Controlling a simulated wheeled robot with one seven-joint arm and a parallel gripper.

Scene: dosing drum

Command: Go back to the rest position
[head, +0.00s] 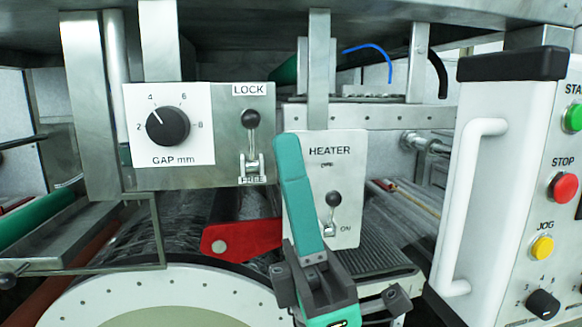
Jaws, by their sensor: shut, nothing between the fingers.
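My gripper (289,145) is in the lower middle of the head view, a teal finger shape on a dark grey mount, pointing up. It is shut and empty. It stands in front of the left edge of the white HEATER panel (350,165), covering part of it. I cannot tell if it touches the panel. The heater lever (333,198) has its black knob up, to the right of my gripper. The LOCK/FREE lever (250,119) has its knob up, near LOCK. The GAP mm dial (168,126) points up and left, near 4.
A red bracket (240,240) and a large pale drum face (150,295) lie low and left of my gripper. A white control box (510,180) with a large handle (463,200) and green, red and yellow buttons stands at the right. Metal posts and beams crowd the top.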

